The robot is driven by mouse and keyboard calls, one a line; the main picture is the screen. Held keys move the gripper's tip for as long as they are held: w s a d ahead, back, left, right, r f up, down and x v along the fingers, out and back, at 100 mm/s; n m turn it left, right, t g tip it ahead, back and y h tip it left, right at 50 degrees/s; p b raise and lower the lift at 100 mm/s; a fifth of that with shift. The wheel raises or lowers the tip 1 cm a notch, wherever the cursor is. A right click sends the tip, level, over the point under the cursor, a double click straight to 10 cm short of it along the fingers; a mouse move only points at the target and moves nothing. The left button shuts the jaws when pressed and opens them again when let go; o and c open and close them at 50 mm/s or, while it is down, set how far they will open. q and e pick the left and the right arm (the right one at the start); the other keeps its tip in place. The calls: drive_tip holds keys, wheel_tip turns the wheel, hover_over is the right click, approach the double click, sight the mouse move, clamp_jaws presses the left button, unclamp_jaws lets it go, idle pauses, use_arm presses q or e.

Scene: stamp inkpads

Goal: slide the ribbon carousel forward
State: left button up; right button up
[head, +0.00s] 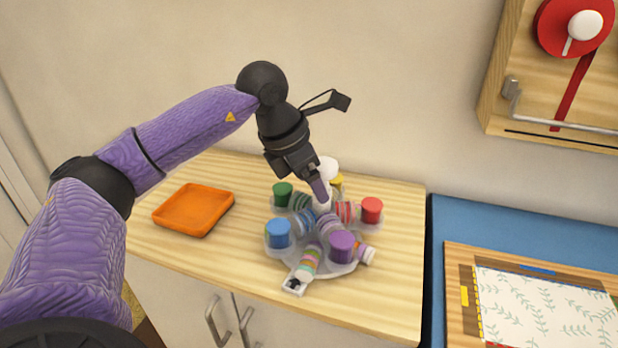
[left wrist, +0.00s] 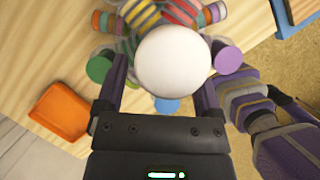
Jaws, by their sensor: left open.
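The ribbon carousel (head: 347,270) stands on the wooden counter. It has a clear base, several striped ribbon rolls and coloured round caps around a white knob (head: 328,167). My left gripper (head: 320,188) points down at the carousel's centre, beside the knob. In the left wrist view the white knob (left wrist: 173,61) lies between the two open purple fingers, with a gap on each side. I cannot tell whether a finger touches it. The gripper hides part of the carousel's middle. My right gripper is not in view.
An orange tray (head: 194,210) sits on the counter left of the carousel. The wooden counter (head: 395,290) is bare along its right side and front edge. A blue surface (head: 490,225) with a framed leaf-pattern sheet (head: 550,305) lies to the right. A wooden wall unit (head: 540,90) hangs upper right.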

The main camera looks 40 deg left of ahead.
use_arm(q)
drive_tip(key=shift+r, duration=0.1)
drive_tip(key=p+v, duration=0.4)
drive_tip(key=v, duration=0.5)
drive_tip(key=shift+s+r, duration=0.15)
drive_tip(key=shift+r, duration=0.2)
